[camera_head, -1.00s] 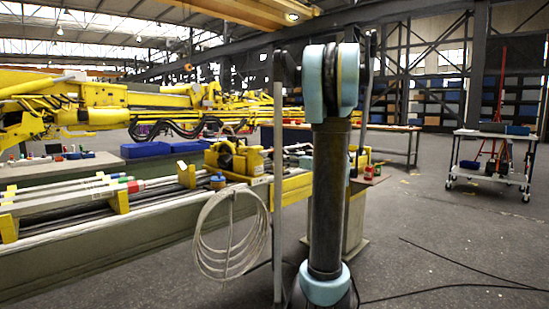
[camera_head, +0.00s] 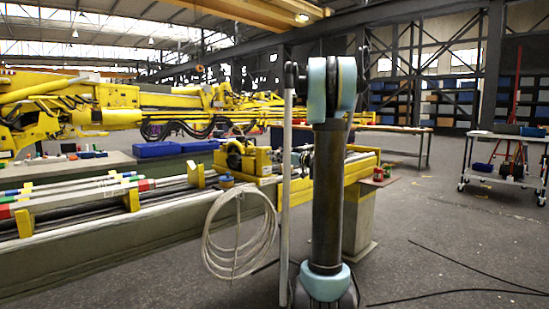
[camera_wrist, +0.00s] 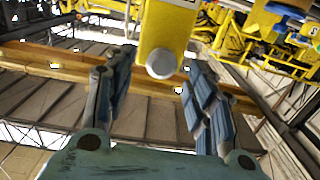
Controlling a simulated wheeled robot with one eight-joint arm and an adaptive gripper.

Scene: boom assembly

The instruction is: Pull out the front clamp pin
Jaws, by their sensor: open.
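In the wrist view my gripper (camera_wrist: 158,66) is open, its two blue-grey fingers spread apart. Between them in the picture is a yellow block (camera_wrist: 165,25) with a round, pale grey end (camera_wrist: 161,64) that looks like a pin head. I cannot tell how far it is from the fingers, and nothing is held. In the head view a yellow clamp-like unit (camera_head: 241,160) sits on the long bench beside my arm. My gripper is hidden in the head view, and I cannot pick out the front clamp pin there.
A coiled pale cable (camera_head: 235,240) hangs at the bench front. Rods with coloured ends (camera_head: 75,200) lie on the bench at left. A yellow boom (camera_head: 110,105) extends behind it. A white wheeled cart (camera_head: 507,157) stands at right. Dark cables (camera_head: 470,265) cross the otherwise open floor.

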